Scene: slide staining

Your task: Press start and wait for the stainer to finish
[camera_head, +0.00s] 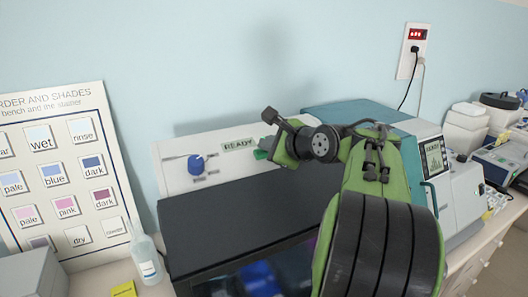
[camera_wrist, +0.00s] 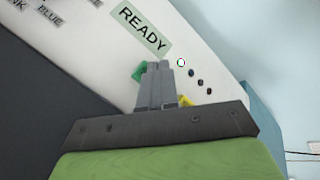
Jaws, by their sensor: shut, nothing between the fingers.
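The stainer has a dark lid (camera_head: 245,205) and a white upright panel (camera_head: 172,181) behind it. The panel bears a blue knob (camera_head: 196,163) and a sign (camera_head: 239,144) reading READY, which also shows in the wrist view (camera_wrist: 143,30). My gripper (camera_wrist: 158,68) is shut and empty, with its fingertips in front of the panel, just below the sign. A green button (camera_wrist: 139,73) shows partly behind the fingers, and in the head view (camera_head: 261,155) beside my gripper. I cannot tell whether the fingertips touch it.
A small round light (camera_wrist: 181,62) and several dark dots sit right of the fingers. A teal and white machine (camera_head: 433,160) with a screen stands to the right. A squeeze bottle (camera_head: 147,262) and a shade chart (camera_head: 62,180) stand at the left. A yellow block (camera_head: 123,289) lies in front.

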